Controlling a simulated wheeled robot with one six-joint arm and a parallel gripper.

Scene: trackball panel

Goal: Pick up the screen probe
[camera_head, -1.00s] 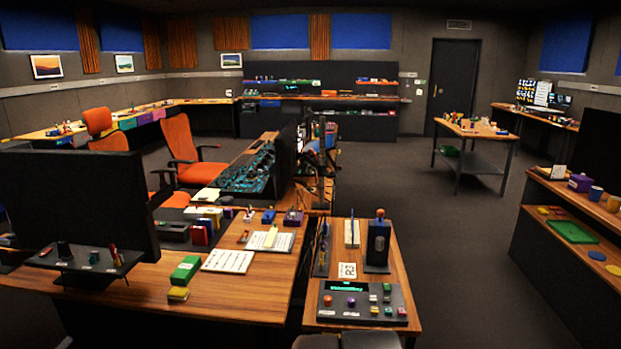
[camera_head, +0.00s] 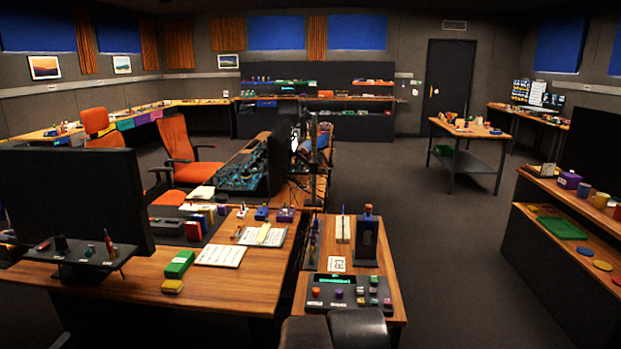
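I cannot single out the screen probe with certainty at this size. On the small wooden desk, a slim upright item (camera_head: 342,212) rises from a pale block (camera_head: 342,230). Beside it a dark upright holder (camera_head: 367,240) has a small rounded top (camera_head: 368,209). In front of them is the dark trackball panel (camera_head: 325,301), with coloured knobs, buttons and a green display. A thin pointed tool (camera_head: 109,242) also stands on the dark tray below the left monitor. Dark rounded parts, apparently mine, show at the bottom edge. No gripper fingertips can be made out.
The large wooden desk (camera_head: 140,290) with a big monitor (camera_head: 70,205) fills the left. A console (camera_head: 235,172) and orange chairs (camera_head: 180,150) stand behind. Dark shelving (camera_head: 560,270) is at the right. Open floor (camera_head: 440,240) lies between the small desk and the shelving.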

